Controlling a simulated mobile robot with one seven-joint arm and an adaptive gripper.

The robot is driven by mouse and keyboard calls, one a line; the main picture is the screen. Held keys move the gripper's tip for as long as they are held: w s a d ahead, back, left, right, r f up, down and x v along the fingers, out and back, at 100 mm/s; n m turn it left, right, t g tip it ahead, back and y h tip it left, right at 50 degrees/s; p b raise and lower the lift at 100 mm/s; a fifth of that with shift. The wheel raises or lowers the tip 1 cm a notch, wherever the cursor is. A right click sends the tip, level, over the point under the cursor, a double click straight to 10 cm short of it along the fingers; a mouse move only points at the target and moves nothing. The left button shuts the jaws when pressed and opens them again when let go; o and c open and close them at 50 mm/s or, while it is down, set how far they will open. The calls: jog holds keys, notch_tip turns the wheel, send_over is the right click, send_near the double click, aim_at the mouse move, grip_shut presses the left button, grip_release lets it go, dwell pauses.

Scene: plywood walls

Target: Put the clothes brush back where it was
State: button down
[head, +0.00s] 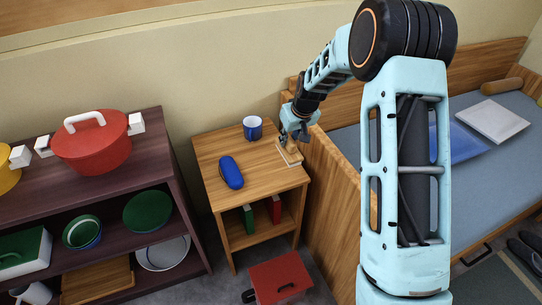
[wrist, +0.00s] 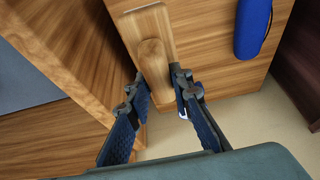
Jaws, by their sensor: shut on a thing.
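The clothes brush (wrist: 153,62) appears as a pale wooden piece with a rounded handle in the wrist view. My gripper (wrist: 154,82) has its two dark fingers on either side of the handle, shut on it. In the head view my gripper (head: 291,138) points down over the back right corner of the small wooden bedside table (head: 250,189). A pale wooden piece (head: 289,155) shows just below the fingers there, at the table's right edge. Whether the brush touches the tabletop is hard to tell.
A blue case (head: 231,172) and a blue cup (head: 252,128) stand on the same table. The bed's wooden side (head: 335,185) rises close at the right. A dark shelf (head: 160,145) with a red pot (head: 92,143) is at left. A red box (head: 280,279) stands on the floor.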

jog(key=shift+w+a+f, duration=0.5)
jog(key=shift+a+f, duration=0.5)
jog(key=shift+f, duration=0.6)
jog(key=shift+w+a+f, duration=0.5)
jog(key=shift+a+f, duration=0.45)
jog(key=shift+f, duration=0.7)
jog(key=shift+w+a+f, duration=0.5)
jog(key=shift+a+f, duration=0.5)
jog(key=shift+f, duration=0.6)
jog(key=shift+b, duration=0.35)
jog(key=shift+f, duration=0.25)
jog(key=c, duration=1.7)
grip_release()
jog(key=shift+c, duration=0.2)
jog(key=shift+r, duration=0.15)
jog(key=shift+r, duration=0.25)
jog(key=v, duration=1.1)
jog(key=shift+s+r+p, duration=0.3)
jog(key=shift+p, duration=0.15)
